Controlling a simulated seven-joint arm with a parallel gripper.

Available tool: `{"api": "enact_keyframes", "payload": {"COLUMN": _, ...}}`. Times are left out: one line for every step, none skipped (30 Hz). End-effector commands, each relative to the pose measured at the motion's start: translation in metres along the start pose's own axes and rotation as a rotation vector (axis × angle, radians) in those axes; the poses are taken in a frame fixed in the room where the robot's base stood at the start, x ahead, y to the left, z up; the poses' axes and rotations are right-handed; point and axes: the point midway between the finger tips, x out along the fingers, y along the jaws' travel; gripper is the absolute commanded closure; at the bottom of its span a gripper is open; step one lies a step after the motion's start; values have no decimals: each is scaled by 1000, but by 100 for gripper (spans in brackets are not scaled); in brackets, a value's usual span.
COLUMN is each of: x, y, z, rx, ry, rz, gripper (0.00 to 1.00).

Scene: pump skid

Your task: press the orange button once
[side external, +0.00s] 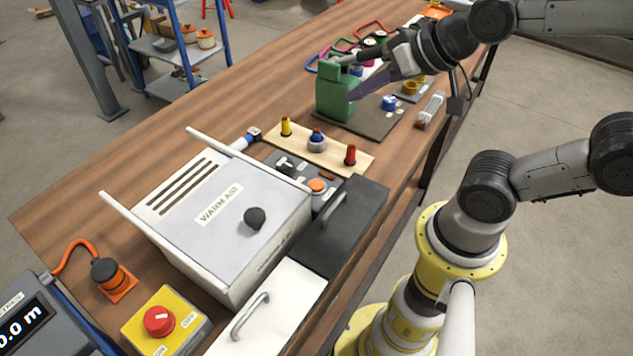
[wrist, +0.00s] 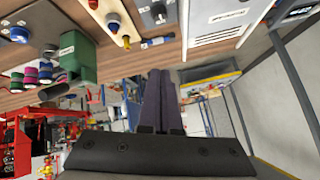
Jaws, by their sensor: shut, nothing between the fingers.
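The orange button (side external: 317,185) sits on a small dark grey control panel (side external: 290,163) with black switches, between the white box and the wooden peg board. Nothing covers the button in the side external view; I cannot make it out in the wrist view. My gripper (side external: 351,96) is in front of the green block, farther back along the bench and well apart from the button. Its long purple-grey fingers point down and left. In the wrist view the fingers (wrist: 160,74) lie together, shut and empty.
A white box (side external: 215,215) labelled WARM AIR, with raised rails, stands nearer the front. A board with yellow, blue and red pegs (side external: 325,150) lies beside the panel. The green block (side external: 334,97) stands close to my gripper. A red button (side external: 159,320) on a yellow box is at the front.

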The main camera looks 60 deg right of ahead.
Motion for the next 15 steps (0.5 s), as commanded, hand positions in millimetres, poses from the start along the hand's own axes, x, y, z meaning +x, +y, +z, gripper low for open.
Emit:
{"api": "enact_keyframes", "payload": {"x": 13, "y": -3, "z": -3, "rx": 55, "ry": 17, "rz": -14, "gripper": 100}}
{"api": "enact_keyframes", "payload": {"x": 20, "y": -5, "z": -6, "rx": 90, "ry": 32, "rz": -24, "gripper": 100}}
{"api": "enact_keyframes", "payload": {"x": 30, "y": -8, "z": -9, "rx": 136, "ry": 50, "rz": -37, "gripper": 100}}
{"api": "enact_keyframes", "payload": {"x": 38, "y": -10, "z": -10, "rx": 170, "ry": 60, "rz": -47, "gripper": 100}}
{"api": "enact_keyframes", "payload": {"x": 46, "y": -11, "z": -11, "rx": 204, "ry": 70, "rz": -56, "gripper": 100}}
{"api": "enact_keyframes", "payload": {"x": 56, "y": -12, "z": -11, "rx": 246, "ry": 79, "rz": -67, "gripper": 100}}
{"api": "enact_keyframes", "payload": {"x": 64, "y": -13, "z": -10, "rx": 273, "ry": 85, "rz": -73, "gripper": 100}}
{"api": "enact_keyframes", "payload": {"x": 71, "y": -14, "z": -8, "rx": 297, "ry": 88, "rz": -78, "gripper": 100}}
{"api": "enact_keyframes", "payload": {"x": 80, "y": -14, "z": -5, "rx": 325, "ry": 90, "rz": -83, "gripper": 100}}
{"api": "enact_keyframes", "payload": {"x": 87, "y": -14, "z": -2, "rx": 344, "ry": 90, "rz": -85, "gripper": 100}}
{"api": "enact_keyframes", "payload": {"x": 93, "y": -13, "z": 1, "rx": 356, "ry": 86, "rz": -85, "gripper": 100}}
{"api": "enact_keyframes", "payload": {"x": 100, "y": -13, "z": 6, "rx": 370, "ry": 80, "rz": -84, "gripper": 100}}
{"api": "enact_keyframes", "payload": {"x": 105, "y": -12, "z": 10, "rx": 376, "ry": 74, "rz": -82, "gripper": 100}}
{"api": "enact_keyframes", "payload": {"x": 110, "y": -11, "z": 15, "rx": 376, "ry": 65, "rz": -78, "gripper": 100}}
{"api": "enact_keyframes", "payload": {"x": 115, "y": -10, "z": 22, "rx": 375, "ry": 50, "rz": -71, "gripper": 100}}
